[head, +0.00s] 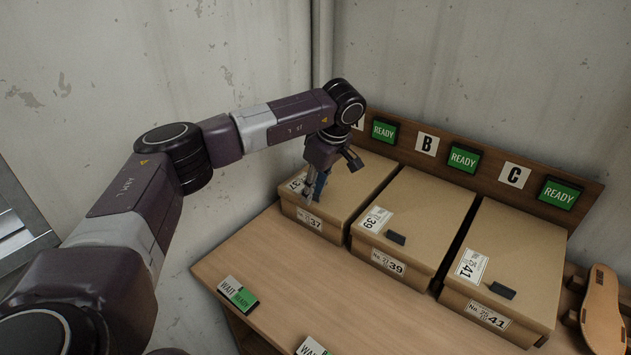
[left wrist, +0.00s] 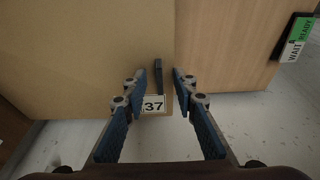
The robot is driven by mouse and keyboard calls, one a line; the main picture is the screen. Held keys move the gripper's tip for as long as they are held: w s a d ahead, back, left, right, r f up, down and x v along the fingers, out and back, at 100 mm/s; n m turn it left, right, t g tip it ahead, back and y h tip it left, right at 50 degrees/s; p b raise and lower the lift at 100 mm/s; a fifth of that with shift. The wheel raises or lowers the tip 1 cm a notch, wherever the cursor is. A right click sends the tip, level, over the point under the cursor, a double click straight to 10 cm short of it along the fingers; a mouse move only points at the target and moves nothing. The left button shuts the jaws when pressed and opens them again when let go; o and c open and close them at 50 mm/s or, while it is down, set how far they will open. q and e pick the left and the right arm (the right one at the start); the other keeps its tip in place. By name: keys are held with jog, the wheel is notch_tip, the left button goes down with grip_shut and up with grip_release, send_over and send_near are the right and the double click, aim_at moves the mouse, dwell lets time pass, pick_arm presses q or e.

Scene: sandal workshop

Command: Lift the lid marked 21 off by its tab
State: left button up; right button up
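Three lidded cardboard boxes stand in a row on the wooden bench: the box labelled 37 (head: 345,194), the box labelled 39 (head: 425,212) and the box labelled 41 (head: 513,252). I cannot read a 21 surely on any; the small print is too fine. The 39 lid has a dark tab (head: 395,238), and so has the 41 lid (head: 502,290). My left gripper (head: 311,193) is over the front edge of the 37 box. In the left wrist view its blue fingers (left wrist: 160,84) are open, one on each side of a dark tab (left wrist: 158,74). The right gripper is out of view.
A wooden rail behind the boxes carries letter plates and green READY signs (head: 463,158). WAIT/READY blocks (head: 238,294) lie along the bench front. A sandal sole (head: 603,312) stands at the far right. The bench (head: 285,270) is bare in front of the 37 box.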

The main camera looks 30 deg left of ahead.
pick_arm(q)
grip_shut()
jog(key=shift+r, duration=0.2)
dwell(0.5)
jog(key=shift+r+p, duration=0.8)
jog(key=shift+r, duration=0.15)
jog(key=shift+s+r+p, duration=0.15)
jog(key=shift+r+p, duration=0.7)
jog(key=shift+r, duration=0.25)
jog(key=shift+s, duration=0.1)
